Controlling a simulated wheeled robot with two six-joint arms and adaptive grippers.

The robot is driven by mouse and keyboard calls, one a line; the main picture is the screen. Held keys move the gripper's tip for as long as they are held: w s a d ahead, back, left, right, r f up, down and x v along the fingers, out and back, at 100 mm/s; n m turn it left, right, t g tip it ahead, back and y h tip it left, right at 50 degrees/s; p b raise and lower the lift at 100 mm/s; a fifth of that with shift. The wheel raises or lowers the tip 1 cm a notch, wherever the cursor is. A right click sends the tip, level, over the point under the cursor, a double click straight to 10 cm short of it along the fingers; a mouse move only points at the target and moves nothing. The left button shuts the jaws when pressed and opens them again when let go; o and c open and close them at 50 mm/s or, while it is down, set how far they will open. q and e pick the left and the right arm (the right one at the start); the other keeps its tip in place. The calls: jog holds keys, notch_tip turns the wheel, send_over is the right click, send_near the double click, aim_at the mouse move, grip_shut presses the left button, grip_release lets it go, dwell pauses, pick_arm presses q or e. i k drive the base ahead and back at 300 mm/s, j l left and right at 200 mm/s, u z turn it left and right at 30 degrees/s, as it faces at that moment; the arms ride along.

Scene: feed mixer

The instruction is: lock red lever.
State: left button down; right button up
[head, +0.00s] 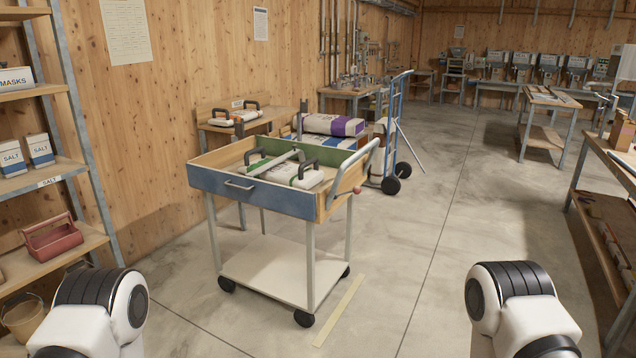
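A small red knob (357,190) shows on the right side of the wheeled cart (222,188), just below its grey push handle (358,168). It may be the end of the red lever; it is too small to tell its shape or position. The cart has a blue front panel with a pull handle, wooden sides and a lower shelf. White items with black handles (308,170) lie in its top. Parts of my two arms show at the bottom left and bottom right, apart from the cart. Neither gripper is in view.
A yellow floor strip (339,310) lies right of the cart. A blue hand truck (393,120) stands behind it beside a purple-marked sack (332,124). Shelves with a red toolbox (52,237) stand at left, a bench (608,165) at right. The middle floor is clear.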

aim_at(356, 189)
jog(key=i+z, duration=0.25)
jog(key=i, duration=0.2)
jog(key=i+j+z, duration=0.2)
jog(key=i, duration=0.25)
jog(key=i+j+z, duration=0.25)
jog(key=i, duration=0.2)
jog(key=i+j+z, duration=0.25)
jog(key=i, duration=0.2)
